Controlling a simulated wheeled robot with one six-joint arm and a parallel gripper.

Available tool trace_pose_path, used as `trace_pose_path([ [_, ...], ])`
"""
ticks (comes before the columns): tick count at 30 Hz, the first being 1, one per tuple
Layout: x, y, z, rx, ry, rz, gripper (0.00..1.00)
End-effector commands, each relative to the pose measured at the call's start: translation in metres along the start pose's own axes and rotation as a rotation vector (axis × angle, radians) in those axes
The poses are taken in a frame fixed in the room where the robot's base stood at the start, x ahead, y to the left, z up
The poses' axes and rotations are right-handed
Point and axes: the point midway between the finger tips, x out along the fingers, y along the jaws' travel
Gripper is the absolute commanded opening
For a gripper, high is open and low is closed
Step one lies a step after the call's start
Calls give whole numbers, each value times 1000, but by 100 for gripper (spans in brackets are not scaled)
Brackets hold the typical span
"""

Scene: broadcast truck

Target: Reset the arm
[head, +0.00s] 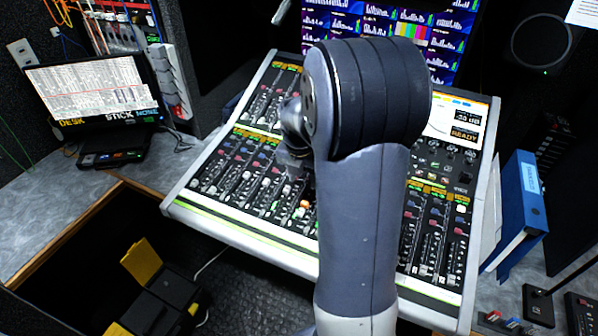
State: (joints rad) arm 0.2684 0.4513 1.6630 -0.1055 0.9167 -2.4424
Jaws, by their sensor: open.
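My arm (362,190) rises from the bottom of the head view and bends at a large dark rounded joint. It covers the middle of the mixing console (240,224). A small metallic wrist part (293,122) shows at the left side of this joint, over the console's faders. The jaws of my gripper cannot be made out; they are hidden behind the arm or too dark against the console. I see nothing held.
A blue binder (516,215) stands right of the console. A wall screen (335,25) shows behind my arm. A black case with yellow parts (150,310) sits low at left. A patch panel (125,35) is at upper left.

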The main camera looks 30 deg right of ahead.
Motion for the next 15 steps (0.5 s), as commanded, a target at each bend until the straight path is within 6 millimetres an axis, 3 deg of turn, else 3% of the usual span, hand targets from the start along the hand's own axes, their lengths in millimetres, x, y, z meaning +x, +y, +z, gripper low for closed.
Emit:
trace_pose_path([
  [5,10,0,0,0,3,-2,44],
  [15,67,-1,0,-1,4,-4,44],
])
